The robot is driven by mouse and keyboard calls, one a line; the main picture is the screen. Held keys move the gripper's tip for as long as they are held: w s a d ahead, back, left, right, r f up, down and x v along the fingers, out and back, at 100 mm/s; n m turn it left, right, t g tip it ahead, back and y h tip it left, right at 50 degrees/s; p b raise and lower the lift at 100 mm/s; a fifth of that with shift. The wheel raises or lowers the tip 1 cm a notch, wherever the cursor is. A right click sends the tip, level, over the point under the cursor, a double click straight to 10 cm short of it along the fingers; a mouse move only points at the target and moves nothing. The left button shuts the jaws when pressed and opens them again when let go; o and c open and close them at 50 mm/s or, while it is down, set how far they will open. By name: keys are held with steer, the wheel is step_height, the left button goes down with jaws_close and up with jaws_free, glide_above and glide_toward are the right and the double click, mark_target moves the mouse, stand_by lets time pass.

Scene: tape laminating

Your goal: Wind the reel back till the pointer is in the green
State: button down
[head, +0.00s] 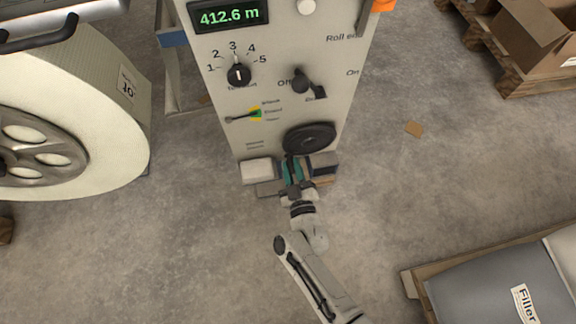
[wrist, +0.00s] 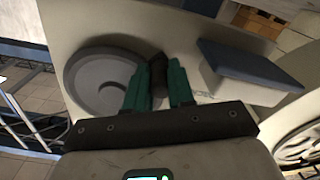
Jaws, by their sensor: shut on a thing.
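A grey machine panel (head: 215,65) carries a black handwheel (head: 309,136) low on its face; the wheel shows as a grey disc in the wrist view (wrist: 85,75). My gripper (head: 291,168) is at the wheel's lower left edge. In the wrist view its green fingers (wrist: 158,85) are shut on the wheel's dark handle (wrist: 157,64). A small gauge (head: 257,114) with yellow and green areas sits left of the wheel. Its thin pointer (head: 238,118) runs from the left to this coloured part; I cannot tell which colour its tip is on.
The panel also has a display (head: 228,17) reading 412.6 m, a numbered dial (head: 239,74) and a black switch (head: 301,80). A large pale roll (head: 125,130) stands at left. A pallet with cartons (head: 520,45) and a filler sack (head: 500,285) are at right.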

steer(key=shift+w+d+f+n, duration=0.15)
steer(key=shift+d+f+n, duration=0.2)
steer(key=shift+d+n, duration=0.45)
steer(key=shift+w+d+f+n, duration=0.2)
steer(key=shift+d+f+n, duration=0.25)
steer(key=shift+n, duration=0.6)
steer(key=shift+w+d+f+n, duration=0.15)
steer(key=shift+d+f+n, duration=0.1)
steer(key=shift+d+n, duration=0.6)
steer(key=c, duration=1)
jaws_free()
steer(key=shift+o, duration=0.2)
steer(key=shift+a+r, duration=0.1)
steer(key=p+v, duration=0.3)
steer(key=v, duration=0.7)
steer(key=shift+s, duration=0.35)
steer(key=shift+w, duration=0.1)
